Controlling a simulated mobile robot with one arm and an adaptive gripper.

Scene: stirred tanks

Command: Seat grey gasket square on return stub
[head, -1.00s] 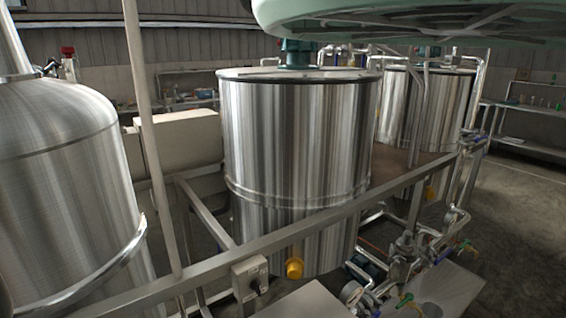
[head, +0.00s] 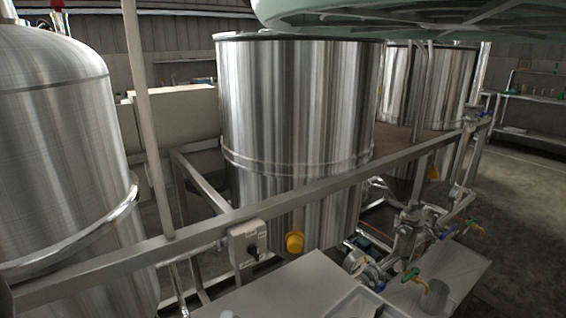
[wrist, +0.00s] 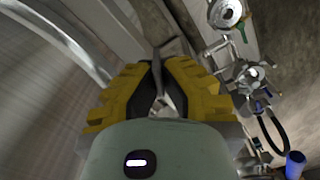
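My gripper (wrist: 157,72) shows in the wrist view, with yellow and black fingers close together at the tips. A narrow gap shows between them, with grey metal behind. Whether they hold something thin is unclear. I cannot make out a grey gasket in either view. In the head view a short grey round pipe end (head: 435,297) stands on a light grey surface at the lower right, beside a green-handled valve (head: 410,274). It may be the return stub, but no label shows. A round metal fitting (wrist: 228,12) is at the top of the wrist view, right of the gripper.
A steel rail (head: 300,196) crosses in front of the large tank (head: 290,110). It carries a control box (head: 247,245); a yellow cap (head: 294,242) is beside it. Piping and a gauge (head: 355,262) crowd the lower right. Light grey flat surfaces (head: 290,285) are in the foreground.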

